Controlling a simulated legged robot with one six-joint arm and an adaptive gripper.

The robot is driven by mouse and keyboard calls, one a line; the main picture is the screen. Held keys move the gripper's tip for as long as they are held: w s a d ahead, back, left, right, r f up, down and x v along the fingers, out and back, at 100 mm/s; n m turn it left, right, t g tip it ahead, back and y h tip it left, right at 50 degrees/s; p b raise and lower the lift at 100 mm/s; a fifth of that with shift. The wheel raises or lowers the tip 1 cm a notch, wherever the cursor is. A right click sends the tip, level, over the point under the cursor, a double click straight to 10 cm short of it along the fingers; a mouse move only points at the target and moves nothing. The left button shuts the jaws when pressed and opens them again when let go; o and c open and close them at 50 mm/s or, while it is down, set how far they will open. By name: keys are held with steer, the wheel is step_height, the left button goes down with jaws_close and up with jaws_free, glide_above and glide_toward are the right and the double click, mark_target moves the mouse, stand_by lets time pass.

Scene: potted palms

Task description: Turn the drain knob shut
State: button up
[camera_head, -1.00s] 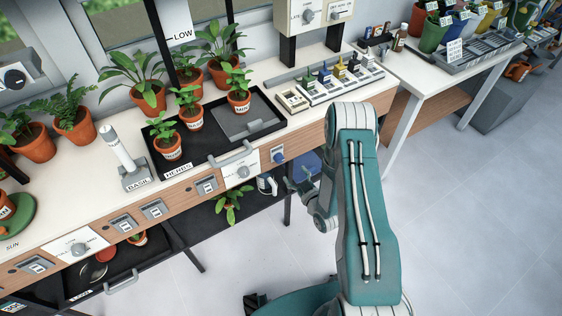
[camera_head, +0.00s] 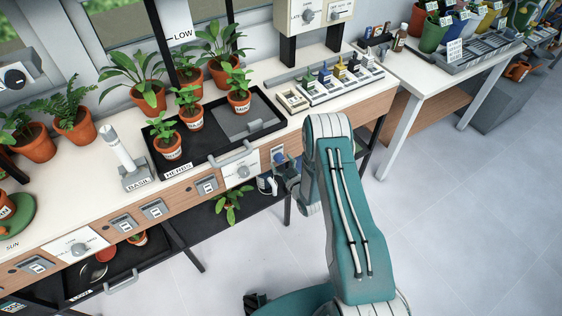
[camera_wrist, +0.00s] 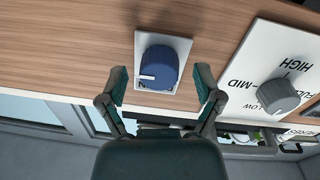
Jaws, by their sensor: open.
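The drain knob is a round blue knob (camera_wrist: 159,67) with a white pointer line on a white plate (camera_wrist: 176,44), set in the wooden front of the bench. It shows upright-side-down in the wrist view, its pointer towards the left. My gripper (camera_wrist: 161,86) is open, with one finger on each side of the knob and clear gaps to it. The fingers look apart from the knob; the depth to it is hard to tell. In the head view my gripper (camera_head: 280,162) is small at the bench front and partly covers the knob.
A grey dial (camera_wrist: 277,96) on a white plate marked LOW, MID and HIGH sits beside the knob. Above it, a black tray (camera_head: 205,150) marked HERBS holds potted plants. The floor at right is clear.

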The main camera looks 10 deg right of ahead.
steer(key=shift+w, duration=0.2)
steer(key=c, duration=1.2)
steer(key=shift+o, duration=0.2)
